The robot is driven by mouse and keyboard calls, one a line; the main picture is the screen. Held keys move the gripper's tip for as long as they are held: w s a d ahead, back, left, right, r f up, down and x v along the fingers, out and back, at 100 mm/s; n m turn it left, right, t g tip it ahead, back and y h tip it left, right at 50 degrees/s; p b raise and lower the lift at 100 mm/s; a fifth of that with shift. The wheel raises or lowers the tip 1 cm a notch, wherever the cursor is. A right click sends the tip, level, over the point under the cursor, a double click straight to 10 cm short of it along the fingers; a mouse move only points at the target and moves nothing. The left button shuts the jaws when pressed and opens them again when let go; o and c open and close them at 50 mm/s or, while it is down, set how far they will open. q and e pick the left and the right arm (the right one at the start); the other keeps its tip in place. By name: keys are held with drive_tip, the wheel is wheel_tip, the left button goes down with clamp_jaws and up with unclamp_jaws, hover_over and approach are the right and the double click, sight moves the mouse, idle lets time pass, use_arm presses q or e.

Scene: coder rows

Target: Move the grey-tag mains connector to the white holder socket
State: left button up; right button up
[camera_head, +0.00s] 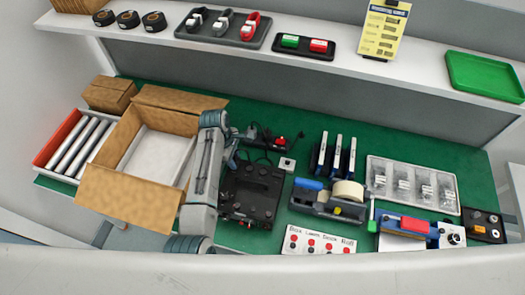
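My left arm comes up from the bottom, right of the open carton. Its gripper (238,147) is at the arm's upper end, beside dark cables and small dark plugs; whether its fingers are open is too small to tell. A dark power strip (268,139) with a red lit part lies just right of the gripper. A small white square socket block (287,163), possibly the white holder socket, sits below the strip, apart from the gripper. I cannot make out a grey tag or which plug is the mains connector. My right gripper is not in view.
A black box (252,194) with cables stands below the gripper. An open carton (155,155) is left of my arm. Blue-and-white upright items (333,157), a tape dispenser (330,200) and a clear parts tray (412,185) are on the right. A shelf (350,52) runs behind.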

use_arm(q)
clamp_jaws()
drive_tip(key=shift+w+r, duration=0.1)
drive_tip(key=shift+r, duration=0.05)
drive_tip(key=shift+r, duration=1.5)
